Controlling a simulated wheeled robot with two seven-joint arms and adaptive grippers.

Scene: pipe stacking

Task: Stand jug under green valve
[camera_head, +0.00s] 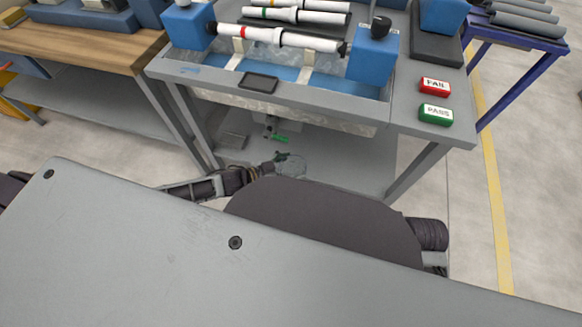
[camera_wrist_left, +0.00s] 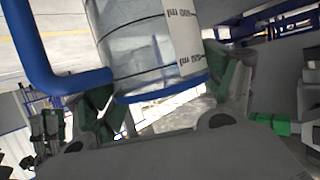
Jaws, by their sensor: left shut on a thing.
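A clear jug (camera_head: 292,167) is on or just above the lower shelf of the grey bench, in the head view. In the left wrist view the jug (camera_wrist_left: 150,50) shows large, with a blue rim, a blue handle at the left and a white label with markings. My left gripper (camera_head: 281,158) is shut on the jug, its fingers on either side of the body. A green valve (camera_head: 279,138) hangs below the bench top, a little beyond the jug. A green fitting (camera_wrist_left: 272,122), likely the valve, shows beside the gripper in the wrist view. My right gripper is out of view.
The grey bench (camera_head: 420,110) carries a pipe (camera_head: 282,38) between blue blocks above a shallow basin. Red FAIL (camera_head: 434,87) and green PASS (camera_head: 436,114) buttons sit at its right. Bench legs flank the shelf (camera_head: 330,160).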

